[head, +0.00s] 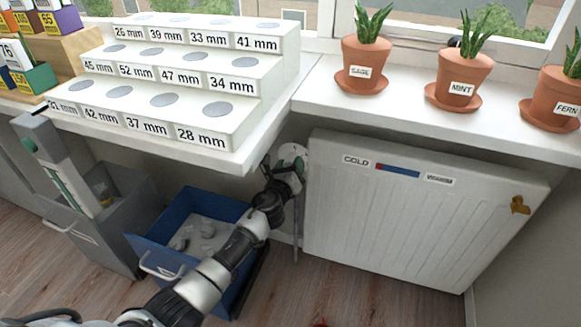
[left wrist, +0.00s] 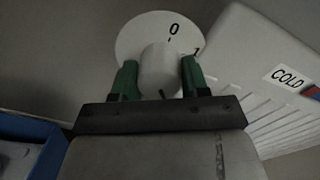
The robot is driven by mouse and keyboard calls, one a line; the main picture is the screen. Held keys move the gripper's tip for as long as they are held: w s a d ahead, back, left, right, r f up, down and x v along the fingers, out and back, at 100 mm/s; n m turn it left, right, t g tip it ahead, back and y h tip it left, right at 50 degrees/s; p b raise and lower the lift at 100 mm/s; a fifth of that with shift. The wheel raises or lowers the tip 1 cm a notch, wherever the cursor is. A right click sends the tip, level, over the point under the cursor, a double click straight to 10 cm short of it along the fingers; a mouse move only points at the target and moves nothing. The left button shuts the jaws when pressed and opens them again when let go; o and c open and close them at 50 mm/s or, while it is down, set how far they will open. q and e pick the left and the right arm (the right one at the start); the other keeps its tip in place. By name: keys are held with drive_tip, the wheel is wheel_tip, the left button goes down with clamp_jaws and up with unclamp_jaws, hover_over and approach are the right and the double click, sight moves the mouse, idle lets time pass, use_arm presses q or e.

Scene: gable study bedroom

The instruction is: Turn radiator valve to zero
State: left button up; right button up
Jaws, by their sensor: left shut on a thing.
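The radiator (head: 400,220) is a white ribbed panel under the sill, with COLD and WARM labels and a blue-red strip. Its valve dial (left wrist: 135,35) is a white disc behind the knob. The figure 0 shows at the top and 1 to its right. The round white valve knob (left wrist: 158,68) sits between the green fingers of my left gripper (left wrist: 158,80), which is shut on it. In the head view my left gripper (head: 288,168) is at the radiator's upper left corner and partly covers the valve. My right gripper is out of view.
A white stepped stand (head: 175,85) with millimetre labels is on the sill above left. Several potted plants, including MINT (head: 464,75), line the sill at right. A blue drawer (head: 165,235) with grey items stands open below my arm. A brass-coloured piece (head: 519,205) is on the radiator's right.

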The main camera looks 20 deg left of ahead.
use_arm(q)
drive_tip(key=n, duration=0.2)
drive_tip(key=shift+n, duration=0.4)
drive_tip(key=n, duration=0.2)
drive_tip(key=shift+n, duration=0.4)
drive_tip(key=n, duration=0.9)
drive_tip(key=shift+n, duration=0.3)
drive_tip(key=n+p, duration=0.2)
drive_tip(key=n, duration=0.3)
drive_tip(key=shift+a+f+h, duration=0.1)
drive_tip(key=shift+h, duration=0.2)
drive_tip(key=shift+n+p, duration=0.3)
drive_tip(key=shift+n, duration=0.4)
drive_tip(key=n+p, duration=0.1)
drive_tip(key=n, duration=0.4)
drive_tip(key=shift+n+p, duration=0.3)
drive_tip(key=shift+p, duration=0.05)
drive_tip(key=shift+f+n, duration=0.1)
drive_tip(key=shift+n, duration=0.3)
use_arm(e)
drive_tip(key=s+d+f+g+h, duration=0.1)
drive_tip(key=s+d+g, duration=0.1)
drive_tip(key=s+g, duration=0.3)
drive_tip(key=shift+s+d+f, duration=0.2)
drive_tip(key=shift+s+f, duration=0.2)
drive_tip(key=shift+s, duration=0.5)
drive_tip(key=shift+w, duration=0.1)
